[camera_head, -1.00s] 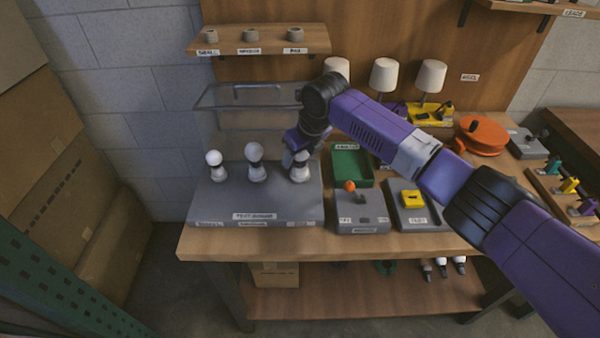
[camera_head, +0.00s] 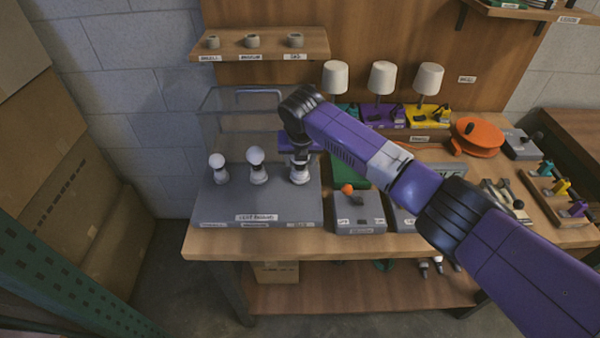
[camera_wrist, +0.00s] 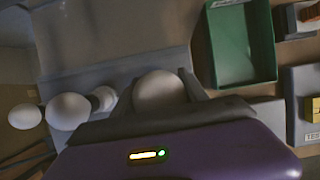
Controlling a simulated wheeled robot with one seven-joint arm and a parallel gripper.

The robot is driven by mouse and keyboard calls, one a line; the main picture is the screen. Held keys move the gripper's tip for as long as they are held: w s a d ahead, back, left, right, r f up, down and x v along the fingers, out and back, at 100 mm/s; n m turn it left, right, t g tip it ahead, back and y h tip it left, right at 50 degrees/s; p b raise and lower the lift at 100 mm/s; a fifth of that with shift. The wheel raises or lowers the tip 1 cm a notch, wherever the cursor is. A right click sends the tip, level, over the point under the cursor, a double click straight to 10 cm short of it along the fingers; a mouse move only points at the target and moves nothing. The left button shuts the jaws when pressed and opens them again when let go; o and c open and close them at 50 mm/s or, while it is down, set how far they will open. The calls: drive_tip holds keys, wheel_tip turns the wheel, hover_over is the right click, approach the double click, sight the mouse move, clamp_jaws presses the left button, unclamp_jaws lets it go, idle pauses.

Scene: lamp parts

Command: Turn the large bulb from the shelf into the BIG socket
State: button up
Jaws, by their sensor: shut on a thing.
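The large bulb (camera_wrist: 160,90) is white and round and sits between my gripper's fingers in the wrist view. My gripper (camera_head: 300,158) is shut on it, pointing down over the right end of the grey test board. The BIG socket (camera_head: 299,178) is the white, rightmost one on the board (camera_head: 225,208). The bulb is mostly hidden by my gripper in the head view, so I cannot tell how deep it sits in the socket. Two other bulbs stand in the small socket (camera_head: 218,168) and the medium socket (camera_head: 257,167); the middle bulb looks slightly tilted.
A clear raised cover (camera_head: 225,110) stands behind the board. A green tray (camera_wrist: 240,45) and a grey switch box (camera_head: 358,215) with an orange knob are to the right. A wall shelf (camera_head: 265,48) with grey rings hangs above. Three lamps (camera_head: 382,78) stand at the back.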

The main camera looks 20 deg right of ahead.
idle(0.3)
drive_tip(key=shift+s+m+h+p, duration=0.15)
drive_tip(key=shift+m+h+p, duration=0.35)
drive_tip(key=shift+m, duration=0.7)
drive_tip(key=m, duration=0.2)
drive_tip(key=shift+f+m+g+h, duration=0.15)
drive_tip(key=shift+m+g+h, duration=0.15)
drive_tip(key=shift+g, duration=0.1)
drive_tip(key=shift+s+d+m+g+h, duration=0.1)
drive_tip(key=shift+d+m+g+h, duration=0.2)
drive_tip(key=shift+m, duration=0.7)
drive_tip(key=shift+a+f+m+b, duration=0.1)
drive_tip(key=shift+f+m+b, duration=0.05)
drive_tip(key=shift+m+b, duration=0.4)
drive_tip(key=shift+s+m+g+h+b, duration=0.1)
drive_tip(key=shift+m+g+h+b, duration=0.45)
drive_tip(key=shift+m+b, duration=0.7)
drive_tip(key=shift+m, duration=0.3)
drive_tip(key=shift+s+m+g+b, duration=0.15)
drive_tip(key=shift+m+g+b, duration=0.5)
drive_tip(key=shift+m+b, duration=1)
